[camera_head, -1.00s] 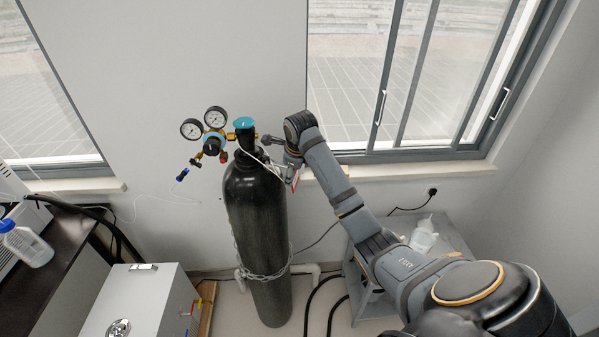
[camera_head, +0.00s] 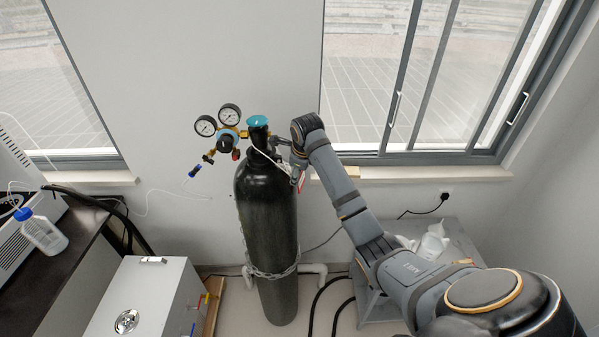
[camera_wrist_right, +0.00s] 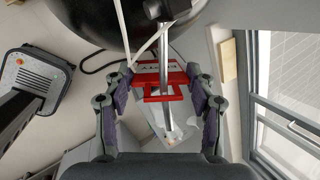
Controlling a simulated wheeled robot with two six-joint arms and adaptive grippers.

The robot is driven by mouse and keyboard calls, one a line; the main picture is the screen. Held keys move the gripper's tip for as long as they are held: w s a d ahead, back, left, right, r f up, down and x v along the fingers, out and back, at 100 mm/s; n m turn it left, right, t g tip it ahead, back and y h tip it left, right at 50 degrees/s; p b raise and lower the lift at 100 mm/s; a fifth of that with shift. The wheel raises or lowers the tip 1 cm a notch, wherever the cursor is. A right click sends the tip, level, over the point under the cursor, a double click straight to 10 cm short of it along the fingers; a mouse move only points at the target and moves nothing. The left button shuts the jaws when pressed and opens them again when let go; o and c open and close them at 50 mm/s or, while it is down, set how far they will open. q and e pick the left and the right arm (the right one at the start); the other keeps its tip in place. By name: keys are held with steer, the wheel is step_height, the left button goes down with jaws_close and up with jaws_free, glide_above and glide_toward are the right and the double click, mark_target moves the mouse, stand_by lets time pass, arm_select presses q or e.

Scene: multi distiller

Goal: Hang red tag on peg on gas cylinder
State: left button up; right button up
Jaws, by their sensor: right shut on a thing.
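The dark gas cylinder (camera_head: 267,215) stands upright at the middle of the head view, with a chain around its lower part. My right gripper (camera_head: 298,168) is just right of the cylinder's top. In the right wrist view, this gripper (camera_wrist_right: 162,88) is shut on the red tag (camera_wrist_right: 161,68), with a finger at each side edge. The tag also shows as a small red edge in the head view (camera_head: 302,183). A white cord (camera_wrist_right: 152,45) runs up from the tag towards the cylinder. A grey metal rod (camera_wrist_right: 165,50) lines up with the tag; I cannot tell whether they touch. My left gripper is not visible.
Two pressure gauges (camera_head: 229,115) and a regulator sit left of the cylinder top. A grey side table (camera_head: 460,240) with white items is at right. A white box (camera_head: 140,295) and dark bench (camera_head: 75,265) are at left. A window (camera_head: 420,80) is behind my arm.

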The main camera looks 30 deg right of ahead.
steer(key=o, duration=1.1)
steer(key=v, duration=0.7)
steer(key=shift+r, duration=0.3)
steer(key=shift+s, duration=0.1)
